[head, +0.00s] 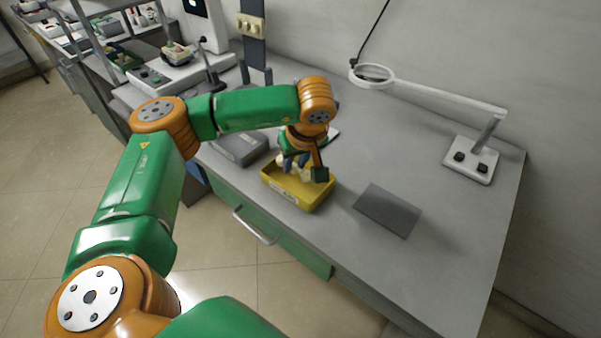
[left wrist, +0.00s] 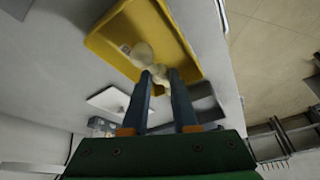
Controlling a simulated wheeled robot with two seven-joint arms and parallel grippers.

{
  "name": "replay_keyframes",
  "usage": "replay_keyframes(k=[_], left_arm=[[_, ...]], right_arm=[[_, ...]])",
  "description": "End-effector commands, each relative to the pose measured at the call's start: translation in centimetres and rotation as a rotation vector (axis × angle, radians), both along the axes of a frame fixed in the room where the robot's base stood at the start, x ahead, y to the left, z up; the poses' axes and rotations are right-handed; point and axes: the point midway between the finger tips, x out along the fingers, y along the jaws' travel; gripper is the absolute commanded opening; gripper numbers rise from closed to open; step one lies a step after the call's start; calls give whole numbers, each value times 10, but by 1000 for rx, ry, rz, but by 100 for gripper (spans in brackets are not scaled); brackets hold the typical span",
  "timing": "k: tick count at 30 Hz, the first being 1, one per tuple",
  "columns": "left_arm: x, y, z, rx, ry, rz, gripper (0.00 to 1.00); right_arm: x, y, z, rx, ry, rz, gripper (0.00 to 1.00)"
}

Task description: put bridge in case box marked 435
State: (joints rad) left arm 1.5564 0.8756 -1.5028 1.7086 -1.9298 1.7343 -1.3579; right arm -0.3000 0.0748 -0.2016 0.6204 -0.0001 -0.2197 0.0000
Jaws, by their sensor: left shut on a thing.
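A yellow case box (head: 325,196) stands on the grey bench, with a pale label on its front whose marking is too small to read. It also shows in the left wrist view (left wrist: 112,32). My left gripper (head: 291,163) points down over the box. In the left wrist view its two fingers (left wrist: 161,76) are closed on a small cream-coloured piece, which I take to be the bridge (left wrist: 159,72). Another pale rounded piece (left wrist: 142,54) shows beside it against the box; I cannot tell whether they are joined. My right gripper is not in view.
A grey box (head: 240,148) stands left of the yellow one. A dark grey flat plate (head: 388,210) lies to the right. A magnifier lamp (head: 472,158) stands at the far right, its arm reaching along the wall.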

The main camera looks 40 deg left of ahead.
Motion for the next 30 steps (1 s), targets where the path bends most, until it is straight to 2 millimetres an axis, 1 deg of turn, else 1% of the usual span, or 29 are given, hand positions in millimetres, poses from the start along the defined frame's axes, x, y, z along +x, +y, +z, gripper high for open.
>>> replay_keyframes(k=[2,3,6,8,10,15,18,19,20,21,22,30], left_arm=[[4,-6,-7,0,0,-1,0],[6,-10,-14,1,1,-2,0],[5,-8,-32,1,3,1,0],[5,-8,-39,1,-1,0,0],[5,-8,-43,1,-1,1,0],[6,-8,-43,0,-2,1,0],[6,-8,-47,0,-2,1,0],[6,-8,-46,0,-2,1,32],[6,-8,-45,0,-2,1,40],[6,-8,-45,0,-2,1,51],[6,-8,-45,0,-2,1,57],[6,-8,-44,0,-2,1,57]], right_arm=[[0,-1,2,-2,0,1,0],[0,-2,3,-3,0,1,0],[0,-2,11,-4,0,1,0],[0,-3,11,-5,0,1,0],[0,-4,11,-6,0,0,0],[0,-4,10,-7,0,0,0],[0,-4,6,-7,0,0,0],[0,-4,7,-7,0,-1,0],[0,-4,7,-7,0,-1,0],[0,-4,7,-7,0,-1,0],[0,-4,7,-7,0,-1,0],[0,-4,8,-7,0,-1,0]])
